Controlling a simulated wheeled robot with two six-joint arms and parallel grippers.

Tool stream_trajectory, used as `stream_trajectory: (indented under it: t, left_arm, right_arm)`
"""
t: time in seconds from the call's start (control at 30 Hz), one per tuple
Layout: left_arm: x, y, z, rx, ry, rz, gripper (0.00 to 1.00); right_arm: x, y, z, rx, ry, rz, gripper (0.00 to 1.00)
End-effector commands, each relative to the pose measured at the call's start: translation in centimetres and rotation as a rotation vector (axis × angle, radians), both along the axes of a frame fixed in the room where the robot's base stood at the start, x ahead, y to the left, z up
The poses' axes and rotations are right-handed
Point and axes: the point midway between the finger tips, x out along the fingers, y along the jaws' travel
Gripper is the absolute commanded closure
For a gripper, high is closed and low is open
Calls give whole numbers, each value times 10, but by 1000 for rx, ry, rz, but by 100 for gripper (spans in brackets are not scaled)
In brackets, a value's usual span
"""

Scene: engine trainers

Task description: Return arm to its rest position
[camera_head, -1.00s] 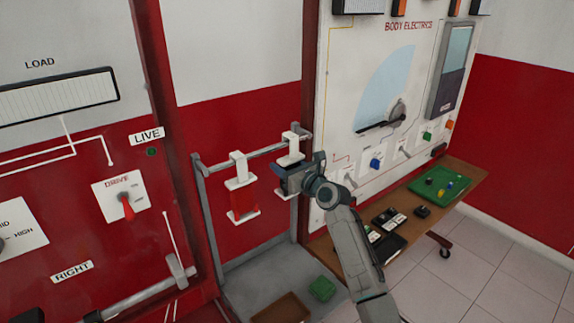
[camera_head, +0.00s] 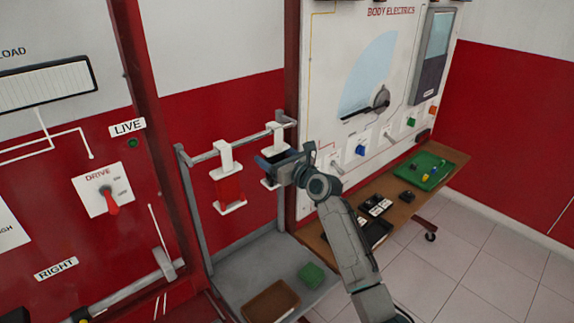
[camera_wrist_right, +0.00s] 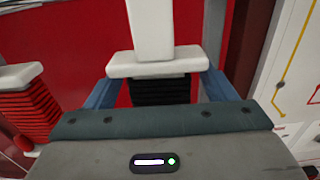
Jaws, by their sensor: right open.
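My right gripper (camera_head: 266,168) is open at the black hanging piece, which hangs by a white holder (camera_head: 275,130) from the grey rail. In the right wrist view, the blue fingers of my right gripper (camera_wrist_right: 157,92) stand on either side of the black ribbed piece (camera_wrist_right: 160,91), with a white block above it. Whether a finger touches it I cannot tell. My right arm (camera_head: 345,245) reaches up from the bottom right. A red hanging piece (camera_head: 229,187) is on the same rail to the left. My left gripper is not in view.
The rail (camera_head: 203,158) stands over a grey shelf (camera_head: 235,282) with a brown tray (camera_head: 270,302) and a green block (camera_head: 311,274). Right of my arm is a wooden bench (camera_head: 400,214) with a green tray (camera_head: 424,180). The body electrics panel (camera_head: 333,90) rises behind.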

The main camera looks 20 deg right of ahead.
Motion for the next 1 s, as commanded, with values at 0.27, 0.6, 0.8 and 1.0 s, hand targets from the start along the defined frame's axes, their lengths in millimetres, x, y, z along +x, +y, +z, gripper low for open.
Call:
stream_trajectory:
  t: [0.27, 0.6, 0.8, 1.0]
  left_arm:
    - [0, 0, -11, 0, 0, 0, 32]
    - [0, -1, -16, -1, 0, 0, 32]
    - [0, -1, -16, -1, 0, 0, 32]
    - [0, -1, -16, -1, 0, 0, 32]
  right_arm:
    - [-53, -19, -3, -5, -1, 0, 22]
    - [-84, -30, 0, -2, 0, 0, 22]
    - [-93, -26, -14, -87, 7, 6, 22]
    - [-139, -9, -78, -547, 22, 69, 22]
